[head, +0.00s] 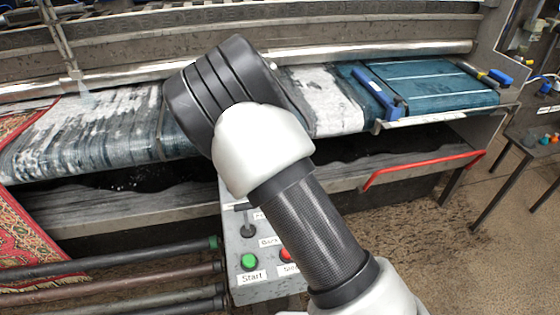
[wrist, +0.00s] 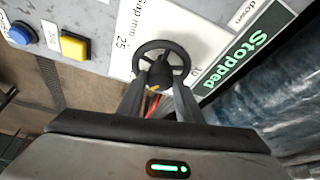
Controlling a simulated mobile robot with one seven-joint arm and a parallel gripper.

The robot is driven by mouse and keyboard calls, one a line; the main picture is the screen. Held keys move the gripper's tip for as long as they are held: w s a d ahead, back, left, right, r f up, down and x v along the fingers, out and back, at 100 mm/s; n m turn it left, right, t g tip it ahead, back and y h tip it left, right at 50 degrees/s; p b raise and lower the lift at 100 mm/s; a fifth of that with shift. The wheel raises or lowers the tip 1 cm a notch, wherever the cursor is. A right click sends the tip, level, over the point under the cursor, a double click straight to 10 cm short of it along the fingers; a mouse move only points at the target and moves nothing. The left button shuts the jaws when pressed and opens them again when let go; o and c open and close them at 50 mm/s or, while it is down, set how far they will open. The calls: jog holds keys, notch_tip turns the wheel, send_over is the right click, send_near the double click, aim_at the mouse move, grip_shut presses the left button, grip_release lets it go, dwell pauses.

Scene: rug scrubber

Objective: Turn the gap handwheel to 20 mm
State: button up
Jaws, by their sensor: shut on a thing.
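The gap handwheel (wrist: 151,48) is a black spoked wheel on a pale panel, in the upper middle of the wrist view. Printed beside it are "Gap mm" and "25", with another partly hidden number on its right. My gripper (wrist: 160,80) is shut on the handwheel's hub or near rim; the fingers cover the exact contact. The wheel's pointer is not clear, so the setting cannot be read. In the head view my arm covers the middle, and the handwheel and gripper are hidden there.
A green "Stopped" display (wrist: 245,45), a yellow button (wrist: 75,47) and a blue button (wrist: 20,34) are near the wheel. The head view shows a control box (head: 246,276) with a green Start button (head: 248,261), a red rail (head: 420,168) and a patterned rug (head: 30,245).

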dwell(0.3)
jog(key=o, duration=1)
jog(key=p+v, duration=0.2)
jog(key=v, duration=1.5)
jog(key=shift+r, duration=0.25)
